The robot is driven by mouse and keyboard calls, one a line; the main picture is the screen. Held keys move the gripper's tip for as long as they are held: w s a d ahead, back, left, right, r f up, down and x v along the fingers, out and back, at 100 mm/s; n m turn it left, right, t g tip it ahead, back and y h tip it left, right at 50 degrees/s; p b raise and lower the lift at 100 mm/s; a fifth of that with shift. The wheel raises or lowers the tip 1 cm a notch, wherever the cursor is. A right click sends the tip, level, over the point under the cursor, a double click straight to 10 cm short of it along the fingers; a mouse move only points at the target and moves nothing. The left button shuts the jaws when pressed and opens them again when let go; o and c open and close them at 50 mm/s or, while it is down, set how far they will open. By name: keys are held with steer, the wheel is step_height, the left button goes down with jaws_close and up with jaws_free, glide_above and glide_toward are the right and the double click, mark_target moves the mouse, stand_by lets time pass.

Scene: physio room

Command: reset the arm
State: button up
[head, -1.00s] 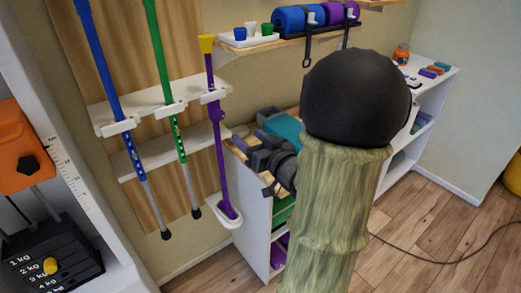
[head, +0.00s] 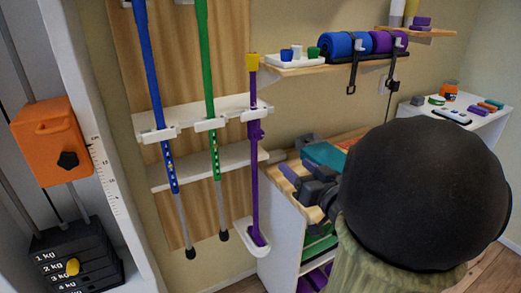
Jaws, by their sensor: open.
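My gripper (head: 297,174) is dark grey and shows in the middle of the head view, over the near end of the wooden-topped shelf unit (head: 291,222). It is open, and I see nothing held between its fingers. It is to the right of a purple crutch or cane (head: 254,165) with a yellow top. My own arm, with a large black rounded joint, fills the lower right and hides part of the gripper's wrist and the shelf unit. Whether the gripper touches the shelf top I cannot tell.
A blue pole (head: 152,75) and a green pole (head: 207,70) stand in a white wall rack (head: 185,128). A wall shelf (head: 290,70) holds cups and rolled mats (head: 345,45). A weight stack (head: 75,255) is at the left. A white shelf (head: 485,122) stands far right.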

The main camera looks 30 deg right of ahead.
steer(key=w+a+f+g+h, duration=0.1)
steer(key=a+f+g, duration=0.25)
steer(key=f, duration=0.25)
steer(key=w+a+f+g+h, duration=0.2)
steer(key=a+f+g, duration=0.15)
steer(key=f, duration=0.25)
steer(key=s+a+f+n+g+y, duration=0.2)
steer(key=s+a+f+g, duration=0.55)
steer(key=s+a, duration=0.35)
step_height(320, 180, up, 27)
steer(key=w+p, duration=0.1)
steer(key=p, duration=2.6)
steer(key=shift+a+g, duration=0.3)
steer(key=shift+g, duration=0.15)
steer(key=shift+c, duration=0.4)
